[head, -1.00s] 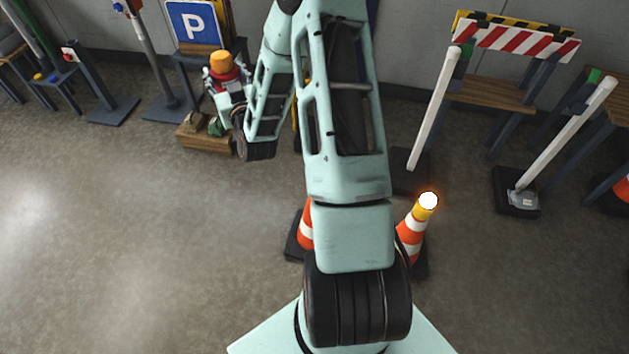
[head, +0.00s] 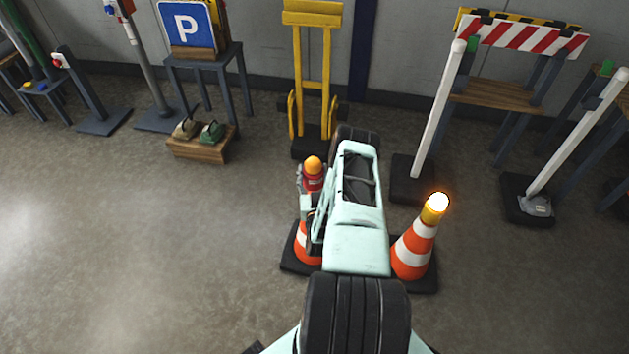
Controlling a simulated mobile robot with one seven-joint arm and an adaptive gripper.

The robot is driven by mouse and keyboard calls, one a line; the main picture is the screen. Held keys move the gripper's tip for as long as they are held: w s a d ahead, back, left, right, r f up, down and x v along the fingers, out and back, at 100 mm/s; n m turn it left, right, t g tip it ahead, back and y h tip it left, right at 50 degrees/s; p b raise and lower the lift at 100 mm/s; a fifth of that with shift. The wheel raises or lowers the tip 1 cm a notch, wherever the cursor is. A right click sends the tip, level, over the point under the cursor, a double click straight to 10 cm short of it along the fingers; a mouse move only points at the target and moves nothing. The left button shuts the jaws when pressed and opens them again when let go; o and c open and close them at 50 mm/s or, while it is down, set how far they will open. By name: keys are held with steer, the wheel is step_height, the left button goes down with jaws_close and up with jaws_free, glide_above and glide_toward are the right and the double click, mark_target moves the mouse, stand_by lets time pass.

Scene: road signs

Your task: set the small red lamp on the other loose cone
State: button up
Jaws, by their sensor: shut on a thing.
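The small red lamp (head: 313,183), a red body with an orange dome, is upright in my gripper (head: 305,183). My gripper is shut on it, partly hidden behind the lamp and my arm. An orange-and-white cone (head: 306,246) on a black base stands just below the lamp in the picture, its right side and top hidden by my arm and gripper. I cannot tell whether the lamp touches the cone. A second orange-and-white cone (head: 414,248) stands to the right of my arm, with a lit yellow lamp (head: 435,207) on its top.
A yellow hand truck (head: 318,70) stands behind against the wall. White posts (head: 439,110) on black bases stand at the right, near a striped barrier. A low wooden box (head: 200,148) and a table with a parking sign (head: 188,24) are at the left. Floor at front left is clear.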

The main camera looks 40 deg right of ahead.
steer(key=shift+s+d+f, duration=0.1)
steer(key=shift+s+f, duration=0.2)
steer(key=shift+f, duration=0.3)
steer(key=shift+f+b, duration=3)
steer(key=shift+f, duration=0.65)
steer(key=shift+f+b, duration=0.25)
steer(key=shift+b, duration=0.05)
steer(key=o, duration=1.5)
steer(key=shift+c, duration=0.2)
step_height(320, 180, up, 10)
steer(key=shift+w, duration=0.1)
